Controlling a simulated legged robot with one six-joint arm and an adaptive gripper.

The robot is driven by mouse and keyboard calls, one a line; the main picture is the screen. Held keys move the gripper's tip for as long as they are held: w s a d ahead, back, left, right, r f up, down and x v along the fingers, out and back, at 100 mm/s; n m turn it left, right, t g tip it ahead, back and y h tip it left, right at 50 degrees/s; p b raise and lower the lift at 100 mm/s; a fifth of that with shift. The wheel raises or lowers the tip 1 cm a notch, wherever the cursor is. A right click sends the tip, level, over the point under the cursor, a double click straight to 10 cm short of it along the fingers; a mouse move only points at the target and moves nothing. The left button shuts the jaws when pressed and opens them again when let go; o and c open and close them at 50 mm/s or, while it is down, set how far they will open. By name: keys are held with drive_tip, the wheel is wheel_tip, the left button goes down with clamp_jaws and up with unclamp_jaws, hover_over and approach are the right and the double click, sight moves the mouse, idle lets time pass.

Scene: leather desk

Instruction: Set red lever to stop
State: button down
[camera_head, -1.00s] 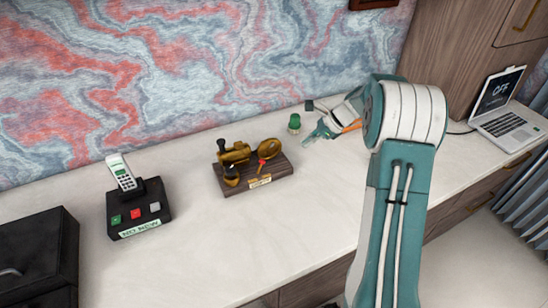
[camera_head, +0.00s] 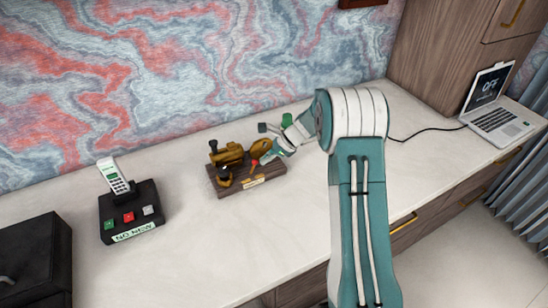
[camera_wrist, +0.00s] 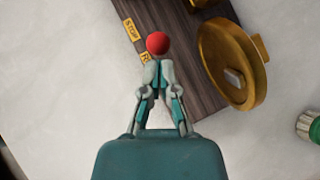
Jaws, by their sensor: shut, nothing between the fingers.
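The red lever shows as a round red knob in the wrist view (camera_wrist: 157,43) and as a small red piece on the brass device in the head view (camera_head: 254,163). The device's wooden base (camera_head: 232,187) lies on the desk. In the wrist view a yellow STOP label (camera_wrist: 131,29) is left of the knob, and a second label (camera_wrist: 146,57), partly hidden, is below it. My gripper (camera_wrist: 157,66) is shut and empty, its tips right at the knob. I cannot tell whether they touch it. The lever's shaft is hidden.
A brass wheel (camera_wrist: 232,80) stands close to the right of my fingers. A green-topped item (camera_wrist: 309,125) is farther right. A phone (camera_head: 113,174) on a black button box (camera_head: 128,212) stands left; a laptop (camera_head: 490,105) is far right. The desk front is clear.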

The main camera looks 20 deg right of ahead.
sight(254, 163)
drive_tip(key=shift+s+a+r+h, duration=0.1)
drive_tip(key=shift+a+r+h, duration=0.4)
drive_tip(key=shift+h, duration=0.4)
idle(0.3)
drive_tip(key=shift+a, duration=0.15)
drive_tip(key=h, duration=0.1)
drive_tip(key=a+h, duration=0.1)
drive_tip(key=shift+s+a+r+n+t+h, duration=0.15)
drive_tip(key=shift+a+r+n+t+h, duration=0.15)
drive_tip(key=shift+n, duration=0.1)
drive_tip(key=shift+s+a, duration=0.2)
drive_tip(key=shift+a, duration=0.55)
drive_tip(key=shift+r, duration=0.15)
drive_tip(key=shift+r, duration=0.7)
